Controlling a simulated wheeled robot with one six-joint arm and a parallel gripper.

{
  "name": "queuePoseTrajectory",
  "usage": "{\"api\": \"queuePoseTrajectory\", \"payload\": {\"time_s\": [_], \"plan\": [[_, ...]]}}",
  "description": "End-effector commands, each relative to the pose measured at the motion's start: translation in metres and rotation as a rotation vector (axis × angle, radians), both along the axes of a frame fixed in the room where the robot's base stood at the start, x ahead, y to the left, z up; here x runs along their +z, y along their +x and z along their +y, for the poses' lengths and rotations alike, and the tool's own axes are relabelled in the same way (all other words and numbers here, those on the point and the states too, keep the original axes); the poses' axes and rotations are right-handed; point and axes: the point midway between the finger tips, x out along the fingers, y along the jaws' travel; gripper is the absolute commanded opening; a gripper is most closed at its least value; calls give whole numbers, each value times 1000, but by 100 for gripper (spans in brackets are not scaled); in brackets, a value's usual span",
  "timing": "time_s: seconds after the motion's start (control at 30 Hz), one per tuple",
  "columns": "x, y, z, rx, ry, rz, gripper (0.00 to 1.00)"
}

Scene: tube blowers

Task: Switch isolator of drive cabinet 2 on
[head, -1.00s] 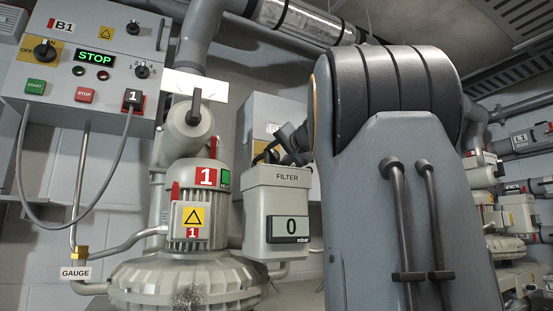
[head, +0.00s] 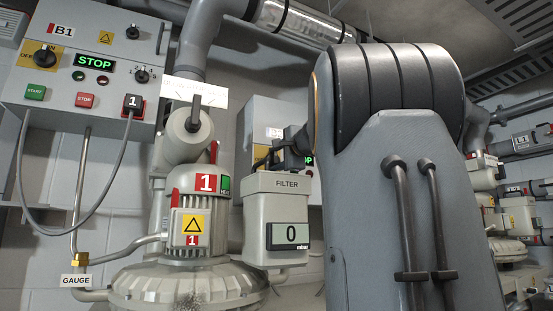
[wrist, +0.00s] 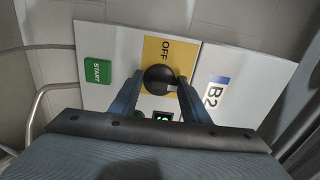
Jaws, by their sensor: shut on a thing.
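Drive cabinet 2 is the grey box marked B2 (wrist: 214,92) in the wrist view. It also shows in the head view (head: 262,108), partly hidden by the filter and my arm. Its isolator is a round black knob (wrist: 159,80) on a yellow plate (wrist: 165,45) with the word OFF beside it. My gripper (wrist: 161,84) has one finger on each side of the knob and is shut on it. I cannot tell exactly where the knob points. In the head view my gripper (head: 268,158) is small and dark, in front of the cabinet.
A green START button (wrist: 97,71) sits on the same panel, left of the isolator in the wrist view. A lit display (wrist: 163,117) is partly hidden between the fingers. The filter box (head: 277,205) and blower 1 (head: 187,290) stand in front. Cabinet B1 (head: 75,60) reads STOP.

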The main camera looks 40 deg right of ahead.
Motion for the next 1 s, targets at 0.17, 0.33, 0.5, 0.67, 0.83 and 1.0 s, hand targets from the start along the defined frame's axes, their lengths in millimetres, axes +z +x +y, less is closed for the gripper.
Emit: {"api": "queuePoseTrajectory", "payload": {"time_s": [0.17,0.33,0.5,0.67,0.83,1.0], "plan": [[1,-1,0,-2,27,-8,20],[1,-1,-1,-2,34,-10,20],[1,-1,-1,-2,34,-10,20],[1,-1,0,-2,34,-10,54],[1,0,0,-1,34,-9,60],[1,-1,0,-1,33,-9,60]]}}
